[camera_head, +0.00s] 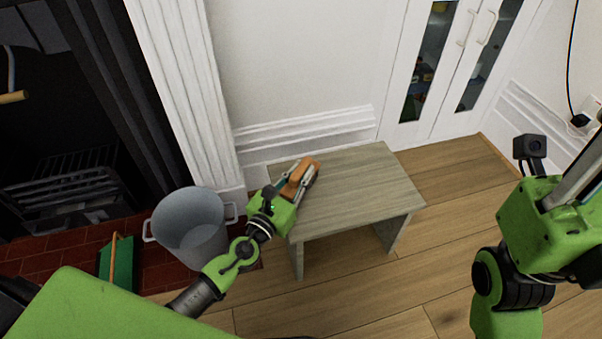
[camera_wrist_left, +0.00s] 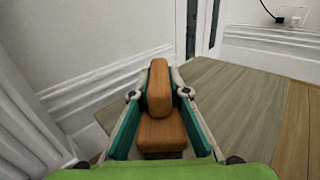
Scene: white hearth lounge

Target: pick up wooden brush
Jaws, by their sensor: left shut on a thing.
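The wooden brush (camera_head: 302,171) is orange-brown and is at the left part of a small grey wooden table (camera_head: 365,185). My left gripper (camera_head: 294,187) is shut on the brush, with a finger on each side of it. In the left wrist view the brush (camera_wrist_left: 160,108) sits between the two teal-lined fingers (camera_wrist_left: 157,120), its upper part reaching toward the fingertips. I cannot tell whether the brush still touches the tabletop. My right arm shows at the right edge of the head view, but its fingers are not visible.
A grey metal bucket (camera_head: 190,225) stands left of the table, beside a dark fireplace (camera_head: 70,185). A green dustpan-like object (camera_head: 118,262) is on the red brick hearth. A white cabinet (camera_head: 445,65) stands behind. Wood floor (camera_head: 440,210) is clear right of the table.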

